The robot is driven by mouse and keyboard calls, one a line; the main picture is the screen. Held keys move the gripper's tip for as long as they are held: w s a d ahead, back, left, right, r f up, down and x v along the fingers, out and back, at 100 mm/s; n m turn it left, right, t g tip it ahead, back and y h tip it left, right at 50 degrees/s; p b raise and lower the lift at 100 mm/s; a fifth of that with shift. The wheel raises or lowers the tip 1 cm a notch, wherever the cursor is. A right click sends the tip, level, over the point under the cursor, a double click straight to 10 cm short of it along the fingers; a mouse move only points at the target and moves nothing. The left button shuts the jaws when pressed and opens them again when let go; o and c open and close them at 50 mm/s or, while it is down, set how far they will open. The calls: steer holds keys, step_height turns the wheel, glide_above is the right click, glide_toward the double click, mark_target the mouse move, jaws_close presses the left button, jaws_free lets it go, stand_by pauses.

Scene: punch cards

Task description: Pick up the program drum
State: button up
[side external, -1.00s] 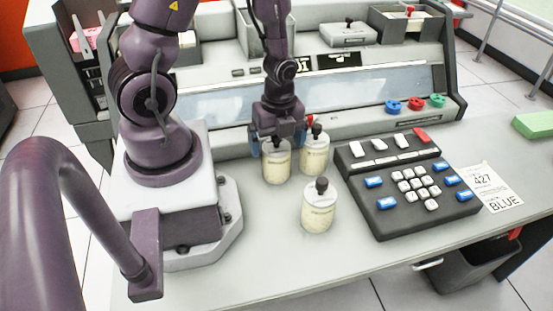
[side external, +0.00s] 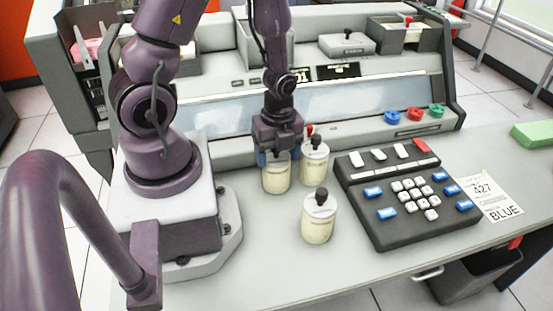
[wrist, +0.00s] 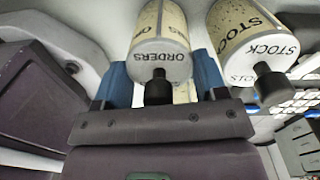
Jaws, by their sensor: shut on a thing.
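Three cream program drums with dark knobs stand on the console desk. My gripper (side external: 276,155) is over the left one of the back pair, the drum labelled ORDERS (side external: 276,178). In the wrist view the ORDERS drum (wrist: 160,45) has its black knob between my blue fingers (wrist: 163,85), and my gripper is shut on it. The drum labelled STOCK (wrist: 246,45) is close beside it on the right; it also shows in the side view (side external: 315,166). The third drum (side external: 318,222) stands nearer the front, apart. Its label is too small to read.
A black keypad (side external: 405,195) with white, blue and red keys lies right of the drums. A paper card (side external: 486,196) reading 427 and BLUE lies beside it. Blue, red and green knobs (side external: 413,113) sit behind.

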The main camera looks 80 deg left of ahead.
step_height(320, 180, up, 13)
stand_by(0.8)
step_height(320, 180, up, 24)
steer(key=r, duration=0.1)
steer(key=w+a+n, duration=0.2)
steer(key=a, duration=1.2)
steer(key=w+a+n, duration=0.2)
steer(key=w+a, duration=0.1)
steer(key=a, duration=1.2)
step_height(320, 180, down, 9)
steer(key=shift+s+f, duration=0.15)
steer(key=shift+s, duration=0.05)
